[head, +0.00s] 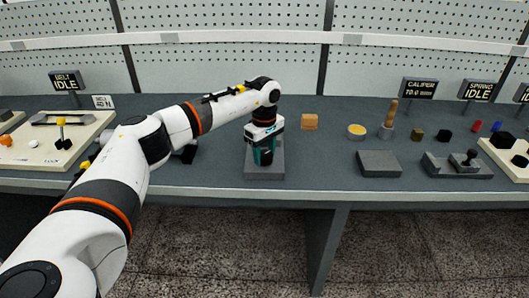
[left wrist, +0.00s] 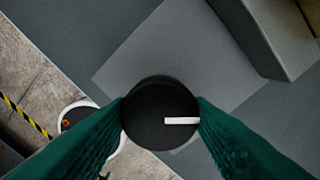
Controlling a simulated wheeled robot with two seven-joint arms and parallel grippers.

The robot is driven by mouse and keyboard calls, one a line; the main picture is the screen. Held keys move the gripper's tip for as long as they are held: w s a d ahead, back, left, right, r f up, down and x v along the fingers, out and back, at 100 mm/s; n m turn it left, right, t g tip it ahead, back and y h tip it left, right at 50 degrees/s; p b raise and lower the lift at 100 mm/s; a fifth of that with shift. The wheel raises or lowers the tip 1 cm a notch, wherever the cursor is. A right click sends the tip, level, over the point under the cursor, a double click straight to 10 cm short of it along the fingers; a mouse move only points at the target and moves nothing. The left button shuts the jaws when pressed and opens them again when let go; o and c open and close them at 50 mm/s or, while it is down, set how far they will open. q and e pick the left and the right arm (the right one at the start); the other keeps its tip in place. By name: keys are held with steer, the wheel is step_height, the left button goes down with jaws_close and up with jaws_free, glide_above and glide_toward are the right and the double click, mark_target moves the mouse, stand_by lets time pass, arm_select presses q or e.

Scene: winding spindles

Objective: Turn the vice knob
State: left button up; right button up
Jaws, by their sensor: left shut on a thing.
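The vice knob (left wrist: 150,108) is a round black disc with a white mark pointing right, seen from above in the left wrist view. The green fingers of my left gripper (head: 263,158) press on it from both sides, so the gripper is shut on it. In the head view the gripper points down over a grey block-shaped base (head: 264,173) near the table's front edge, and it hides the knob there. The grey base plate (left wrist: 125,75) also shows beneath the knob in the left wrist view. My right gripper is not in view.
A cream board (head: 45,150) lies at left. Free table lies between the base and the bare block.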

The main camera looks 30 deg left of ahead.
mark_target(265, 154)
arm_select(q)
steer(key=shift+w+r, duration=0.1)
steer(key=shift+r, duration=0.05)
steer(key=o, duration=1)
step_height(265, 154, up, 12)
steer(key=b, duration=0.1)
stand_by(0.5)
